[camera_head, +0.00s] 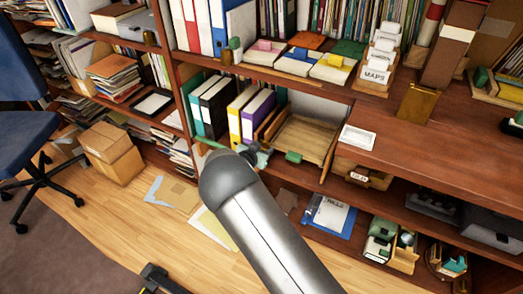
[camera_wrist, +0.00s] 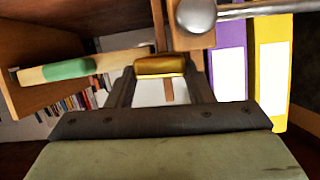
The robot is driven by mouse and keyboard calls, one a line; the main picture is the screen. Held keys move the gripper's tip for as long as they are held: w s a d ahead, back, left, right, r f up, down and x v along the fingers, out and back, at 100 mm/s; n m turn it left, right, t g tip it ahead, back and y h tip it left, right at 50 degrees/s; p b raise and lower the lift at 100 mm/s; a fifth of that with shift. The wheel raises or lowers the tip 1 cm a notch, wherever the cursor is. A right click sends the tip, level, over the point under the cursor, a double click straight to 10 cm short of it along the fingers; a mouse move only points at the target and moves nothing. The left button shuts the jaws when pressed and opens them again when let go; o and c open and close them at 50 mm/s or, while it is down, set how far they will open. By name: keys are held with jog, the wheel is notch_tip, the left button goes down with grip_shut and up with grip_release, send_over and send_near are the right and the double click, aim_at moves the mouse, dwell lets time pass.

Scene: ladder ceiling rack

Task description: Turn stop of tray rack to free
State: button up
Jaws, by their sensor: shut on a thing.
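The tray rack is a light wooden frame with a tray in the lower shelf bay, seen in the head view (camera_head: 305,138). The tray has a green pull, seen in the wrist view (camera_wrist: 68,70). A brass, rounded piece (camera_wrist: 160,66), which looks like the stop, sits at the edge of a wooden upright in the wrist view. My gripper (camera_wrist: 160,78) has its two dark fingers on either side of this brass piece and is shut on it. In the head view my arm hides most of the gripper and the stop. I cannot read the stop's exact angle.
Purple and yellow binders (camera_wrist: 270,75) stand close beside the gripper. A metal rod with a ball end (camera_wrist: 195,14) crosses just above it. The shelf board with a card tray (camera_head: 300,62) lies above the bay. Papers (camera_head: 172,193) lie on the floor.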

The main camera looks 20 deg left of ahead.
jog(key=shift+o, duration=0.2)
jog(key=m+b, duration=0.1)
jog(key=b, duration=0.2)
jog(key=f+m+y+b, duration=0.1)
jog(key=b, duration=0.2)
jog(key=m+y+b, duration=0.1)
jog(key=b, duration=0.2)
jog(key=shift+d+f+t+b, duration=0.3)
jog(key=m+t+y+b, duration=0.1)
jog(key=m+b, duration=0.2)
jog(key=b, duration=0.4)
jog(key=m+t+y+b, duration=0.1)
jog(key=m+y+b, duration=0.1)
jog(key=m+b, duration=0.2)
jog(key=shift+d+f+b, duration=0.15)
jog(key=shift+b, duration=1.65)
jog(key=shift+s+f+m+t+y, duration=0.1)
jog(key=shift+m+t+y, duration=0.5)
jog(key=shift+m, duration=0.9)
jog(key=o, duration=1)
jog(key=shift+c, duration=0.2)
